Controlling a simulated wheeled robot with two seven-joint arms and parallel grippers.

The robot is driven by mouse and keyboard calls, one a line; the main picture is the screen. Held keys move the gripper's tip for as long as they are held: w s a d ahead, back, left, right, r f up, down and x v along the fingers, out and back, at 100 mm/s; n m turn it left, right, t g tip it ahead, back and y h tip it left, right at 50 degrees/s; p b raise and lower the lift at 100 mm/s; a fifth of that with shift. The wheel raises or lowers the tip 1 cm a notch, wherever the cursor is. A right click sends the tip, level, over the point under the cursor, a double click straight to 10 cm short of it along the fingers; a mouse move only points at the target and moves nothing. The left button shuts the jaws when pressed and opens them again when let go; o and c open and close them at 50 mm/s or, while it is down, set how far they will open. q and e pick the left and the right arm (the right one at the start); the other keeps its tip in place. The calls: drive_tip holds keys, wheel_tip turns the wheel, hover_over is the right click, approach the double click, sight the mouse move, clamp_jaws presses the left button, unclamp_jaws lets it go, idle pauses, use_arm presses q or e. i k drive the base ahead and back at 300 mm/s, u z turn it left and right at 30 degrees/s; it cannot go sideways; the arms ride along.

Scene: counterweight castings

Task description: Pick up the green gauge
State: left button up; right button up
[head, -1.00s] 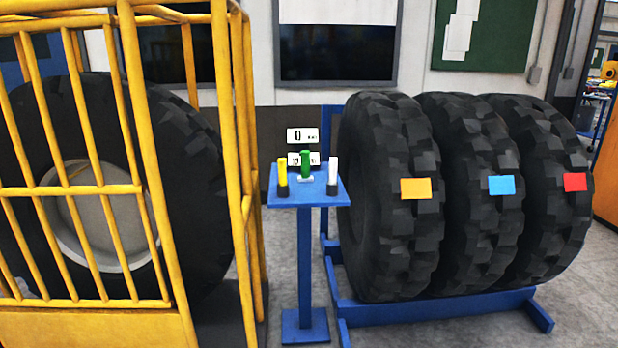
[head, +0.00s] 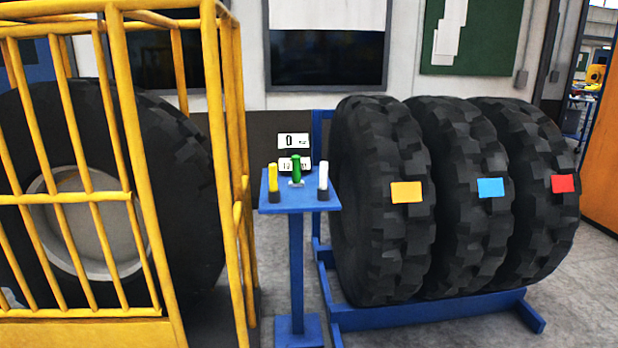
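The green gauge (head: 296,168) stands upright in the middle of a small blue pedestal table (head: 300,206), on a light base. A yellow gauge (head: 272,177) stands to its left and a white gauge (head: 323,176) to its right, each with a dark lower end. Neither of my grippers shows in the head view. Nothing touches the green gauge from the front.
A yellow barred cage (head: 160,205) with a large tyre (head: 185,150) behind its bars stands close on the left. Several big tyres with coloured tags, one orange-tagged (head: 378,240), sit on a blue rack (head: 440,312) at right. Small signs (head: 294,141) rise behind the gauges.

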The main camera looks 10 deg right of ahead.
sight(296, 182)
drive_tip(key=z, duration=0.25)
drive_tip(key=i, duration=1.25)
drive_tip(key=u, duration=0.65)
